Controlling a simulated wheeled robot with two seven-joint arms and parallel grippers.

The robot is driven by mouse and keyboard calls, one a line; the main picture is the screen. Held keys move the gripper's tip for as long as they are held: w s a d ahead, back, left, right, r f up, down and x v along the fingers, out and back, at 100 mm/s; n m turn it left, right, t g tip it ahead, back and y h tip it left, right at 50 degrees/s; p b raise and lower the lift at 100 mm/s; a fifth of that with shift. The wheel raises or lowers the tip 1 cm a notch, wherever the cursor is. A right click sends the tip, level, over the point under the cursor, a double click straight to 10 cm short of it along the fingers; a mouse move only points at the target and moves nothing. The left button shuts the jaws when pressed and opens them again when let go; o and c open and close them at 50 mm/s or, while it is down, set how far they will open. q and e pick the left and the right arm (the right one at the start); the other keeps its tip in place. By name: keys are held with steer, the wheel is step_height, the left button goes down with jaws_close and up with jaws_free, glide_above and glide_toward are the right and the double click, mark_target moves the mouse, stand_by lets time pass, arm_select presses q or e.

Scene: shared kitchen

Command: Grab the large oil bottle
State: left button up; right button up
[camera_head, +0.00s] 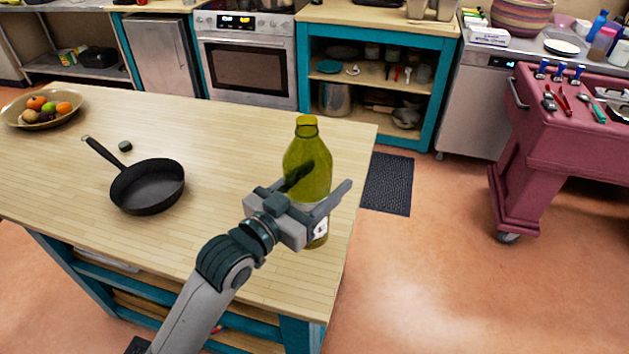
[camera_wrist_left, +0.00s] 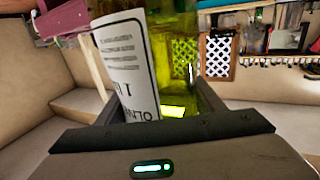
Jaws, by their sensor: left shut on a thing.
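The large oil bottle (camera_head: 307,160) is green and see-through, with a white label low on its body. It stands upright in the head view over the right end of the wooden island; I cannot tell whether its base touches the top. My left gripper (camera_head: 326,184) is shut on it, with a finger on each side of its body. In the left wrist view the green bottle (camera_wrist_left: 172,60) and its printed white label (camera_wrist_left: 128,70) fill the space between the fingers. The gripper hides part of the lower bottle. My right gripper is not in view.
A black frying pan (camera_head: 148,187) lies on the island top (camera_head: 225,150), with a small dark green object (camera_head: 125,146) beside it. A fruit bowl (camera_head: 42,110) is at the far left. Open floor and a dark mat (camera_head: 388,184) lie right of the island, then a red cart (camera_head: 550,130).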

mark_target(308, 186)
arm_select(q)
steer(key=s+d+r, duration=0.4)
steer(key=s+r, duration=0.1)
steer(key=s, duration=0.2)
steer(key=shift+s+b, duration=0.2)
steer(key=shift+b, duration=0.25)
steer(key=shift+d, duration=0.1)
